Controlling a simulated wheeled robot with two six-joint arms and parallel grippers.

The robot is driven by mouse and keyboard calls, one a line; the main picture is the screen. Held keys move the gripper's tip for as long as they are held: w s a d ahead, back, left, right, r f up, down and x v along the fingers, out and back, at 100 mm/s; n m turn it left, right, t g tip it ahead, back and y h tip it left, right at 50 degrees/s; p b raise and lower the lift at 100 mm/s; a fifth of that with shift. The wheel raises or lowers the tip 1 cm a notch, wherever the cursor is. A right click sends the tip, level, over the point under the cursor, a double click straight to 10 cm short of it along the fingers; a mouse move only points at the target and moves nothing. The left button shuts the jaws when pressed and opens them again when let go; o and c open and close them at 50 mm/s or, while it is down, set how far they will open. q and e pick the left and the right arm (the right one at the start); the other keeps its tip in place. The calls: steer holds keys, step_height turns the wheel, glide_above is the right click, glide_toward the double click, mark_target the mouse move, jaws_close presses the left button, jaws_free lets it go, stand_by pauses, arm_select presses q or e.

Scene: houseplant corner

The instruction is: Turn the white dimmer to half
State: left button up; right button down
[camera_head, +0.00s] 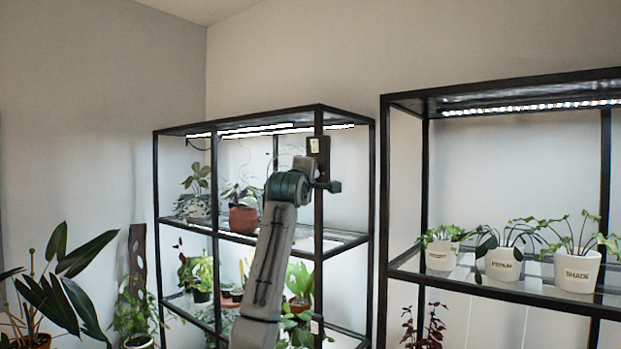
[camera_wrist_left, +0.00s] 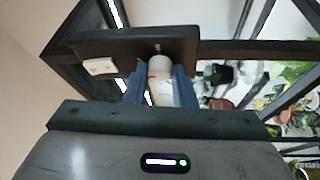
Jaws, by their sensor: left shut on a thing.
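The white dimmer knob (camera_wrist_left: 160,68) sticks out of a black control box (camera_wrist_left: 125,48) on the shelf frame. My left gripper (camera_wrist_left: 158,84) has its two blue fingers on either side of the knob, shut on it. In the head view the black box (camera_head: 319,148) is at the front post of the middle rack, and my left arm reaches up to it. The knob is hidden there behind my wrist. The knob's setting cannot be read. My right gripper is in neither view.
A small white rocker switch (camera_wrist_left: 99,66) sits beside the knob on the box. The middle rack (camera_head: 345,238) holds several potted plants, including a terracotta pot (camera_head: 243,220) near my arm. A second rack (camera_head: 500,290) with white labelled pots stands to the right.

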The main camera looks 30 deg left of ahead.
arm_select(q)
steer(key=o, duration=1)
steer(key=b+v, duration=0.5)
steer(key=v, duration=0.5)
steer(key=shift+s+d+f, duration=0.1)
steer(key=shift+s, duration=0.25)
